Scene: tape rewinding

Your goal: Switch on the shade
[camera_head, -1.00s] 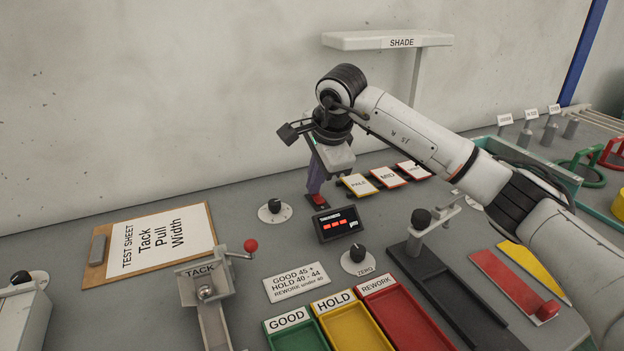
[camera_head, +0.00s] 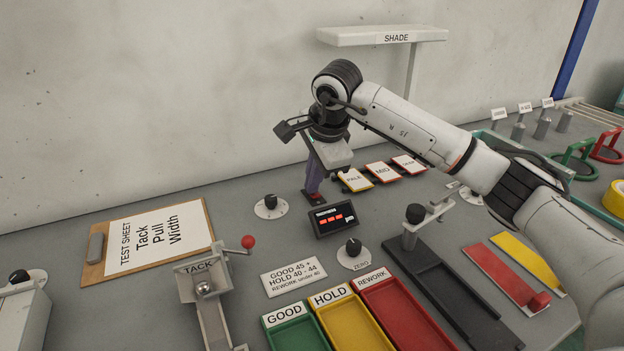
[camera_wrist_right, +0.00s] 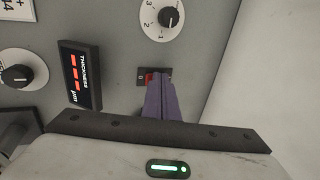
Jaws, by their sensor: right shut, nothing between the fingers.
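The shade (camera_head: 383,37), a pale flat hood on a post with a SHADE label, stands at the back against the wall. No glow shows under it. A small switch with a dark plate and a red part (camera_wrist_right: 149,78) sits on the bench, seen in the right wrist view. My right gripper (camera_head: 311,190) is shut and empty, its purple fingers pointing down at the switch. In the right wrist view its fingertips (camera_wrist_right: 158,76) overlap the red part and hide some of it; I cannot tell whether they touch. My left gripper is out of view.
A numbered dial (camera_wrist_right: 163,18) stands beside the switch. The thickness display (camera_head: 333,219) with red digits and the ZERO knob (camera_head: 353,248) are in front. PALE, MID and a third card (camera_head: 382,172) lie to the right. The clipboard (camera_head: 150,240) lies left.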

